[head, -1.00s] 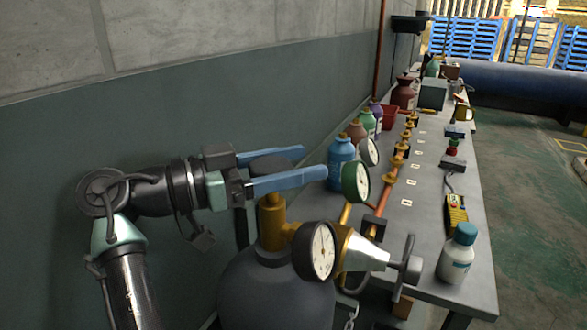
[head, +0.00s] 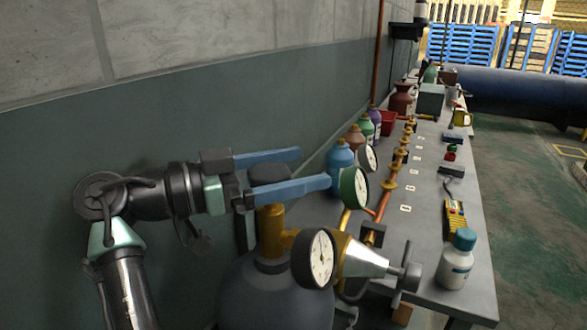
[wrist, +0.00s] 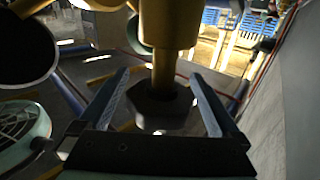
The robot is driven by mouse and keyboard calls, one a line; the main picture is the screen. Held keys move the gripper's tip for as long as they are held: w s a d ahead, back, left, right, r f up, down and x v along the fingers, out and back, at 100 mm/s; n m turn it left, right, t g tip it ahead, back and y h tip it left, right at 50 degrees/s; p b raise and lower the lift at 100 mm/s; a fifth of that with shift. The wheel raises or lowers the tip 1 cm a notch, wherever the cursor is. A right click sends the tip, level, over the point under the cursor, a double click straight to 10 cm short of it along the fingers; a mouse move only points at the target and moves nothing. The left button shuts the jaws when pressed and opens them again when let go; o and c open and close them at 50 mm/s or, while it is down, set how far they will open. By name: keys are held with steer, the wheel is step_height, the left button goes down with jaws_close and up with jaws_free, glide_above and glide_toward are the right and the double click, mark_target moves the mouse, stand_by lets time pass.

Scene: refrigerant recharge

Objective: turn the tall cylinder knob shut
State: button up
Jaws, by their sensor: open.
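The tall cylinder (head: 275,300) is dark grey and stands upright at the bottom of the head view. A brass valve stem (head: 271,222) rises from it, topped by a dark knob (head: 270,173). My gripper (head: 314,168) is open, with one blue finger on each side of the knob. In the wrist view, the knob (wrist: 163,110) sits between the two fingers of my gripper (wrist: 160,73), with gaps on both sides. The brass stem runs up the picture from it. The lower finger hides part of the knob's base in the head view.
A white-faced gauge (head: 319,259) and a grey-handled outlet fitting (head: 370,262) stick out right of the stem. A green gauge (head: 354,188) stands behind. The grey bench (head: 425,240) holds bottles, copper piping and a white bottle (head: 457,260). The wall (head: 80,210) is close behind my arm.

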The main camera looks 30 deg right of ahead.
mark_target(271, 169)
step_height(271, 169, up, 10)
stand_by(0.4)
steer(key=shift+f, duration=0.1)
steer(key=shift+w+a+f+n+t+p, duration=0.2)
steer(key=shift+a+f+n+t+p, duration=0.15)
steer(key=shift+p, duration=0.3)
steer(key=s+a+f+n+t+y+p, duration=0.5)
steer(key=s+a+f+n+t+p, duration=0.4)
steer(key=a+t+p, duration=0.35)
steer(key=shift+m, duration=0.35)
steer(key=p+x, duration=0.5)
steer(key=x, duration=0.8)
steer(key=shift+w+d+f, duration=0.1)
steer(key=shift+d+f, duration=0.1)
steer(key=shift+d, duration=0.1)
